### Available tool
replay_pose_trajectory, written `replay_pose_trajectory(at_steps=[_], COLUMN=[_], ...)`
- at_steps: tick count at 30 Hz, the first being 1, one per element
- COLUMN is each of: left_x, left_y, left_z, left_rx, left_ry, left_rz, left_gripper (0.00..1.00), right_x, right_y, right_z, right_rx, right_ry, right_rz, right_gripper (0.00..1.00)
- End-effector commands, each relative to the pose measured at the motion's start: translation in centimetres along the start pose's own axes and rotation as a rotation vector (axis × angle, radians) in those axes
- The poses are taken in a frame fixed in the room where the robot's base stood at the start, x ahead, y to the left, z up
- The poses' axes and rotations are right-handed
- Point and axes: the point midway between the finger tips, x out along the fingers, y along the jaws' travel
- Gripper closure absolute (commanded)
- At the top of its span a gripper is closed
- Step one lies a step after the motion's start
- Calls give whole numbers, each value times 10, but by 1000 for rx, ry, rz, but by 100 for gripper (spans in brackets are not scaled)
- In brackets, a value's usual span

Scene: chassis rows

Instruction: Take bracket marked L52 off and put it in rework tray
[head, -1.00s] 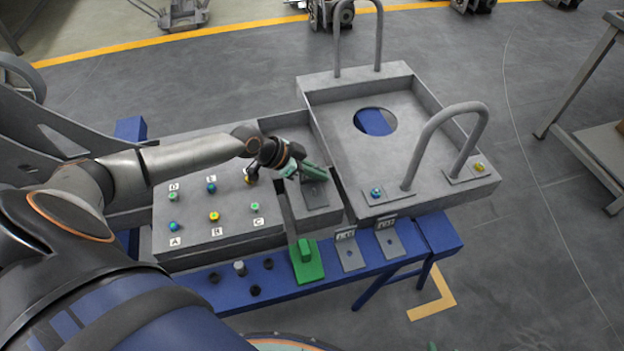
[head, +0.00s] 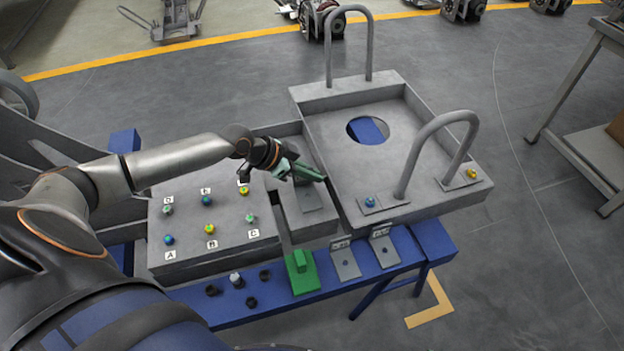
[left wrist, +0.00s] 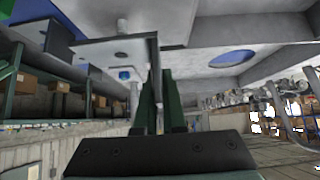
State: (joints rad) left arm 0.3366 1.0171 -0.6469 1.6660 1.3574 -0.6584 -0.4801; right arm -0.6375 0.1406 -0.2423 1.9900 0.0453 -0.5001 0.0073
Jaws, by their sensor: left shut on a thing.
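My left gripper (head: 308,172) has green fingers and is shut on a grey bracket (head: 310,197). The bracket has a flat plate with a small dark hole, and its plate also shows in the left wrist view (left wrist: 115,52). It hangs over the narrow recess between the lettered panel and the large tray; any gap below it is hard to judge. Its marking is not visible. Two more grey brackets stand on the blue bench, a left one (head: 346,264) and a right one (head: 385,251); their labels are too blurred to read surely. No rework tray is clearly marked. My right gripper is out of view.
The large grey tray (head: 432,200) has two tall hoop handles and a round opening. The grey panel (head: 188,248) carries several lettered coloured knobs.

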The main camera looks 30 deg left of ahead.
Motion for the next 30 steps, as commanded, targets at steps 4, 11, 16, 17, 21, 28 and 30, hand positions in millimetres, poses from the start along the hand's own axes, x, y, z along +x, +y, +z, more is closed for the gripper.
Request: replay_pose_trajectory(at_steps=[4, 11, 16, 17, 21, 28, 30], left_x=[-30, -81, -108, -111, -120, -127, -128], left_y=[18, 59, 86, 91, 99, 108, 109], left_z=[-8, -13, -9, -9, -8, -7, -7], left_rx=[5, 6, 7, 7, 4, 1, 1], left_ry=[-5, -13, -12, -11, -7, -3, -1], left_rz=[2, 6, 3, 5, -1, 3, 3], left_gripper=[100, 100, 100, 100, 100, 100, 100], right_x=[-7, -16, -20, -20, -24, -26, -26], right_y=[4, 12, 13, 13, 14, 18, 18], right_z=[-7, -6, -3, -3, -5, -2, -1], right_rx=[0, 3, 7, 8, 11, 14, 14], right_ry=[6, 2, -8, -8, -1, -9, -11], right_rz=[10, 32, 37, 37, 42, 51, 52], right_gripper=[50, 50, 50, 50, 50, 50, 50])
